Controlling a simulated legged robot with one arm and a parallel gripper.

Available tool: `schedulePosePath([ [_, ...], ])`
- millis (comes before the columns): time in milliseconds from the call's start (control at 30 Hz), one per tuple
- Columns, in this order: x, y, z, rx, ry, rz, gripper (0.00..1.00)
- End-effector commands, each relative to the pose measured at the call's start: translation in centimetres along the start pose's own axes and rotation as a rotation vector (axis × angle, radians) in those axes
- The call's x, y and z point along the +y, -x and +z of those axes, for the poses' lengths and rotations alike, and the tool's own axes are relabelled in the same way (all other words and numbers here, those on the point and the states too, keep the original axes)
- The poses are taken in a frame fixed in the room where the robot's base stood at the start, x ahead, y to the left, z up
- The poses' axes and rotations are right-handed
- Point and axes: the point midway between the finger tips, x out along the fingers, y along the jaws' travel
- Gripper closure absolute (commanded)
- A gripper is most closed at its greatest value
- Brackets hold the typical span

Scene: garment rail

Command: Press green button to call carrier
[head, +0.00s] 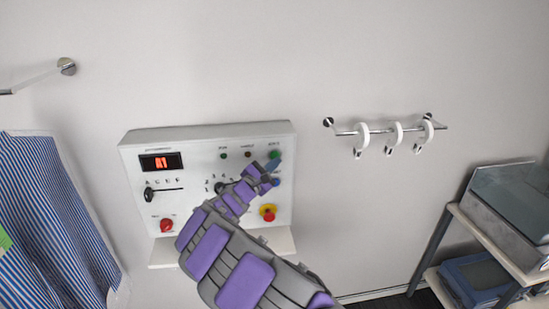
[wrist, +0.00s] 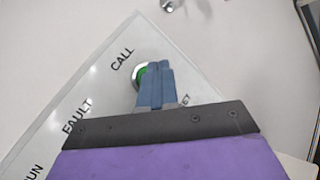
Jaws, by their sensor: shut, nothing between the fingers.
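The green button (head: 274,155) is at the upper right of the white control panel (head: 205,145) on the wall. In the wrist view the green button (wrist: 141,74) sits below the word CALL, its lower right part hidden behind my fingers. My gripper (head: 272,166) is shut and empty, its blue-grey fingertips at the green button's lower edge in the head view. In the wrist view the tips of my gripper (wrist: 158,66) overlap the button; whether they touch it I cannot tell.
A blue button (head: 277,183) sits just below my gripper, with a red and yellow stop button (head: 268,212) lower down. A red knob (head: 166,225) and a red display (head: 161,162) are at left. A rail with white rings (head: 396,134) is at right. Striped cloth (head: 50,215) hangs at left.

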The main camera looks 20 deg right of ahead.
Motion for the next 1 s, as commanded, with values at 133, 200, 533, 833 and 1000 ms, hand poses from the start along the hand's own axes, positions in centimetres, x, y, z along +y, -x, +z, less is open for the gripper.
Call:
schedulePosePath([
  [133, -0.01, 0.00, 0.00, 0.000, 0.000, 0.000, 1.00],
  [200, -0.01, 0.00, 0.00, 0.000, 0.000, 0.000, 1.00],
  [533, 0.00, 0.00, 0.00, 0.000, 0.000, 0.000, 1.00],
  [833, 0.06, -0.13, -0.03, 0.000, 0.000, 0.000, 1.00],
  [1000, 0.26, -0.59, -0.13, -0.001, 0.001, -0.002, 1.00],
])
